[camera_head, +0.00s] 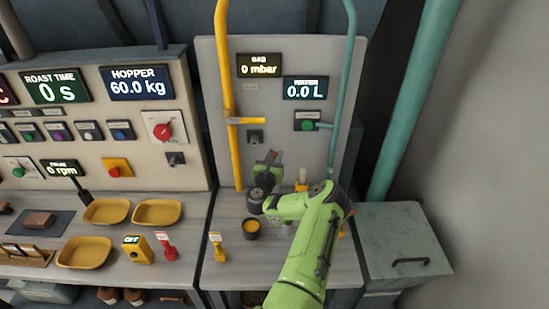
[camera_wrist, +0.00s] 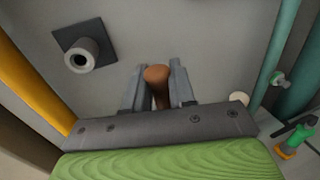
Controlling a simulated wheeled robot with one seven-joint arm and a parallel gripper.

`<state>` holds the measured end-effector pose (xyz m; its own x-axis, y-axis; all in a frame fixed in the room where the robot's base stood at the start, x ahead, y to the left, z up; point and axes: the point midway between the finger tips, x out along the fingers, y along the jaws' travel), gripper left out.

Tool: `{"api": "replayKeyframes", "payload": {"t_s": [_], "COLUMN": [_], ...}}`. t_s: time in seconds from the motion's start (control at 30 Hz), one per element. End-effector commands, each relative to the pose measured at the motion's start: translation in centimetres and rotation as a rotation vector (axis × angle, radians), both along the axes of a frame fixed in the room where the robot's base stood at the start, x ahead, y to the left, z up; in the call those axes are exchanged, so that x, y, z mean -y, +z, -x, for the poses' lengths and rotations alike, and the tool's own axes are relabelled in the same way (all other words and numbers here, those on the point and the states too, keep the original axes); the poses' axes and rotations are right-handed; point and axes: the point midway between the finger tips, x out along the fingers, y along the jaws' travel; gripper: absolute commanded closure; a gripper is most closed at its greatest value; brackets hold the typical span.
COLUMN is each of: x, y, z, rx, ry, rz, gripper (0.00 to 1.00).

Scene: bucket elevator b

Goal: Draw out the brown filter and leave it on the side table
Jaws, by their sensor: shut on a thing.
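My gripper (camera_wrist: 157,86) is shut on a brown, round-ended piece (camera_wrist: 157,76), which I take to be the brown filter. It stands between the two grey fingers in the wrist view. Its far end and any link to the grey panel (camera_wrist: 185,30) are hidden. In the head view my gripper (camera_head: 271,160) is in front of the lower panel, below a dark fitting, and the filter is too small there to make out clearly. A grey cabinet-like table (camera_head: 390,225) with a dark handle stands at the right. Its top is bare.
A dark square fitting (camera_wrist: 85,55) is on the panel beside my gripper. A yellow pipe (camera_head: 228,100) and a teal pipe (camera_head: 346,90) flank the panel. A dark cup (camera_head: 250,235) and a yellow-tagged item (camera_head: 217,247) stand on the bench. Yellow trays (camera_head: 85,253) are at left.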

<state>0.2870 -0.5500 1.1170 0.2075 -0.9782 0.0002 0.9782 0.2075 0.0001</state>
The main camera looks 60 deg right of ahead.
Motion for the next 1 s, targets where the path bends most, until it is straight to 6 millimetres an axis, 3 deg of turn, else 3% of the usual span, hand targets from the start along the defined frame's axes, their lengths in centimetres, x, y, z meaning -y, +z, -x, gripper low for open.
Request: {"api": "replayKeyframes", "payload": {"t_s": [1.0], "x": [0.0], "y": [4.7], "z": [0.0], "rx": [0.001], "ry": [-0.001], "rz": [0.0], "gripper": [1.0]}}
